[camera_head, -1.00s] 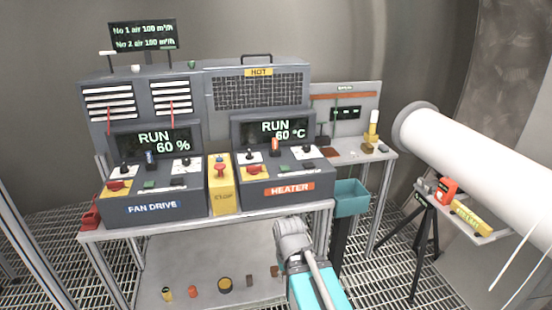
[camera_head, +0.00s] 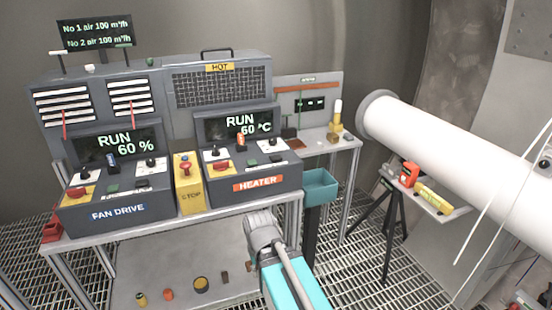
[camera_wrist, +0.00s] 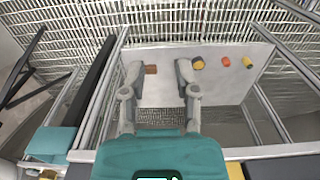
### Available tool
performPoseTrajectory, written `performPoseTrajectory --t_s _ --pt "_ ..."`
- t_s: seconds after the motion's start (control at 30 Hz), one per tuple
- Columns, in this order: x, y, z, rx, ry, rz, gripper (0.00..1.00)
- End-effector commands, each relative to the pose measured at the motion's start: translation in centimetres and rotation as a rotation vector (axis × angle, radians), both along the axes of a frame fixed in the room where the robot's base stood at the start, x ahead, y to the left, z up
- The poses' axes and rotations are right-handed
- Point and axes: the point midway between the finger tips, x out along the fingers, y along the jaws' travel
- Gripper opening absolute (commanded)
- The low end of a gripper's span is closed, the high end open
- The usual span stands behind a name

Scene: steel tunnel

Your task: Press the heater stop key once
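The heater console (camera_head: 258,200) stands at the right of the bench. Its display (camera_head: 240,124) reads RUN 60 °C. Its sloped panel carries a red control (camera_head: 221,166) on a yellow plate, a small green key (camera_head: 252,162), a dark key beside it, and knobs. The key lettering is too small to read, so I cannot tell which is the stop key. My gripper (camera_wrist: 160,72) shows in the wrist view with its two fingers apart and nothing between them. It points down past the bench toward the lower shelf, away from the keys. In the head view its fingers are hidden.
A yellow STOP box (camera_head: 189,192) with a red button stands between the heater and the fan drive console (camera_head: 118,206), which reads RUN 60 %. A white duct (camera_head: 450,140) and tripod stand right.

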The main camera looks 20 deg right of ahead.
Motion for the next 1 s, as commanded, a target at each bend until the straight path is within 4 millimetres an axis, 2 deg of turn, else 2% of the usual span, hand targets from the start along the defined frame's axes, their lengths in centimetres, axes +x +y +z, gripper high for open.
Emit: performPoseTrajectory --t_s 0.03,0.2,1.0 --pt "0.00 0.00 0.00 0.000 0.000 0.000 0.33" --pt "0.00 0.00 0.00 0.000 0.000 0.000 0.01" --pt "0.00 0.00 0.00 0.000 0.000 0.000 0.00"
